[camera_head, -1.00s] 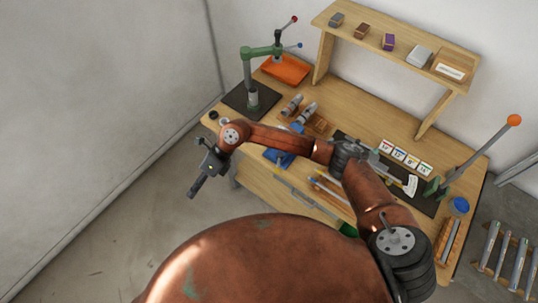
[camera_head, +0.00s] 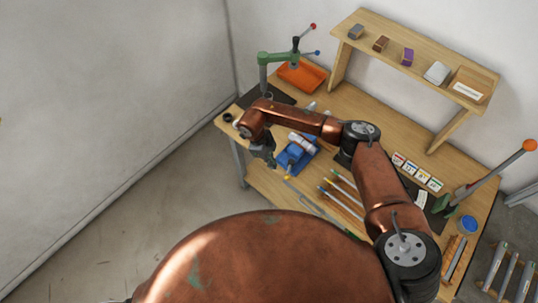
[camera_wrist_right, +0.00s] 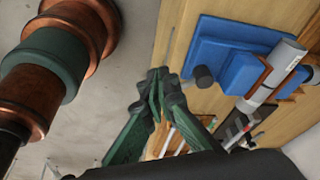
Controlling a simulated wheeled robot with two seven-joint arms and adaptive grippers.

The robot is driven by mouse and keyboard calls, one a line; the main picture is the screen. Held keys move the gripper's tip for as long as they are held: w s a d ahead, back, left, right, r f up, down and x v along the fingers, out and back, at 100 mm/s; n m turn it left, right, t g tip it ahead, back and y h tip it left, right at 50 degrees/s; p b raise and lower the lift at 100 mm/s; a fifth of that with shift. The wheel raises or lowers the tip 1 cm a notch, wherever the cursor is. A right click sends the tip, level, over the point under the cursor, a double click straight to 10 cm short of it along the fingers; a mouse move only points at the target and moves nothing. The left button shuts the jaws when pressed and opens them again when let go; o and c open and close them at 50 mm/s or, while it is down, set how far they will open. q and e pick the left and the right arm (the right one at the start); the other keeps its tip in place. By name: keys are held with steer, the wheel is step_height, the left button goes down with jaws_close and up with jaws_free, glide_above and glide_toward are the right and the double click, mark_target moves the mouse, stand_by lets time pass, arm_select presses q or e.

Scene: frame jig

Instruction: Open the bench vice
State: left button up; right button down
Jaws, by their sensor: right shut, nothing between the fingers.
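The blue bench vice (camera_head: 296,158) sits at the front edge of the bench, left of its middle. A pale grey cylindrical piece (camera_head: 302,142) lies across its top and appears held in it. In the right wrist view the vice (camera_wrist_right: 225,58) is right of the fingers, with a dark round knob (camera_wrist_right: 203,77) on its near side. My left gripper is out of view.
A green press (camera_head: 277,59) and an orange tray (camera_head: 302,76) stand at the back left. Several pens and tools lie right of the vice. A lever with an orange ball (camera_head: 530,145) rises at the right. A shelf (camera_head: 415,65) spans the back. The floor at left is clear.

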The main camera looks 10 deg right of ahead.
mark_target(289, 170)
steer(key=d, duration=0.1)
steer(key=s+d+f+p, duration=0.2)
steer(key=shift+d, duration=0.4)
steer(key=shift+s+d+n, duration=0.1)
steer(key=shift+s+n, duration=0.1)
steer(key=shift+n, duration=0.1)
